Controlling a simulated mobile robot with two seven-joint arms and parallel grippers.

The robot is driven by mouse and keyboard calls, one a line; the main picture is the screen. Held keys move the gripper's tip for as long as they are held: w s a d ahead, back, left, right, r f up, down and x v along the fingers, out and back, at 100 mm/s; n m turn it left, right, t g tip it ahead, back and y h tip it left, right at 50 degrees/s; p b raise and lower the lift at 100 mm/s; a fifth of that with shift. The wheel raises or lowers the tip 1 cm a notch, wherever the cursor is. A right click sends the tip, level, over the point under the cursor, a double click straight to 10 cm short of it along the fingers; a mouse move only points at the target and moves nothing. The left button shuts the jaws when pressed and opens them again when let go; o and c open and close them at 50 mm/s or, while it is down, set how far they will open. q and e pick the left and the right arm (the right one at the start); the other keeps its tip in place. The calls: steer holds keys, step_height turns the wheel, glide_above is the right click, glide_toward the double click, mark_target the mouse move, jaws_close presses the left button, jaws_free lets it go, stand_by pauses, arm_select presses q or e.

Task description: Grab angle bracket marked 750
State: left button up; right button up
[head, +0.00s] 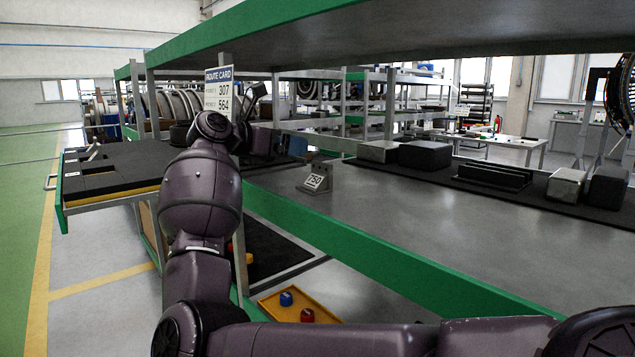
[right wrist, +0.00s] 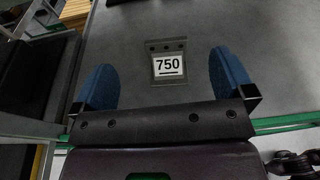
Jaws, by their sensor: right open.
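The angle bracket marked 750 (head: 318,178) is a small grey metal piece with a white label. It stands on the grey shelf near its left front edge in the head view. In the right wrist view the bracket (right wrist: 166,47) shows two dark holes above the label, ahead of the jaws. My right gripper (right wrist: 162,76) is open, with a blue finger pad on either side of the bracket and clear gaps between. In the head view its hand is partly hidden behind my arm, just left of the bracket. My left gripper is not in view.
Grey and black blocks (head: 425,155) lie on a dark mat at the back of the shelf. A green edge (head: 370,250) runs along its front, and another shelf overhangs it. A route card (head: 218,90) hangs at the left post. A yellow tray (head: 270,305) sits below.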

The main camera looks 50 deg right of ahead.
mark_target(320, 167)
steer(key=shift+w+a+f+m+y, duration=0.15)
steer(key=shift+a+f+m+y, duration=0.05)
steer(key=shift+f+y, duration=0.3)
steer(key=shift+w+a+f+m+y, duration=0.1)
steer(key=shift+a+f+m+y, duration=0.1)
steer(key=shift+f+y, duration=0.3)
steer(key=shift+f, duration=0.3)
steer(key=x, duration=0.5)
steer(key=shift+s+d+f, duration=0.15)
steer(key=shift+s+d, duration=0.1)
steer(key=shift+d, duration=0.45)
steer(key=x, duration=0.4)
steer(key=shift+s+d+b, duration=0.1)
steer(key=shift+s+b, duration=0.1)
steer(key=shift+b, duration=0.2)
steer(key=shift+c, duration=0.5)
steer(key=c, duration=0.9)
